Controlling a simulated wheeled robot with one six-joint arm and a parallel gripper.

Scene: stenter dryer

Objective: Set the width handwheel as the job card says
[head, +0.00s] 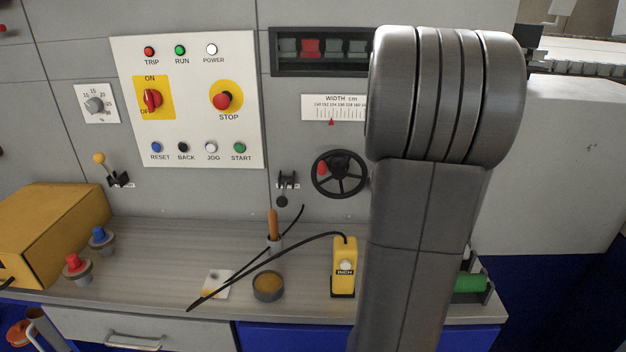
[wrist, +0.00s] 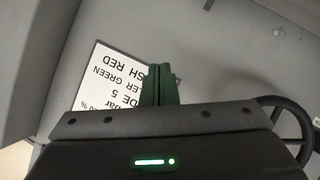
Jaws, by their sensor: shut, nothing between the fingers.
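The width handwheel (head: 339,152) is a black spoked wheel with a red knob at its left side, on the grey panel in the head view. Part of its rim (wrist: 299,111) shows at the right edge of the wrist view. Above it is the WIDTH cm scale (head: 345,100), whose red pointer (head: 331,122) stands left of the middle; its figures are too small to read surely. The job card (wrist: 103,70) is upside down in the wrist view, partly covered; "RED", "GREEN" and "5" show. My gripper (wrist: 159,84) is shut and empty before the card, left of the wheel. My arm hides it in the head view.
My arm covers the scale's right end. Left of the wheel are a black lever (head: 285,184) and a white button panel (head: 188,60). On the shelf stand a yellow INCH box (head: 344,280) with a cable, a round bowl (head: 268,289) and a yellow case (head: 55,225).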

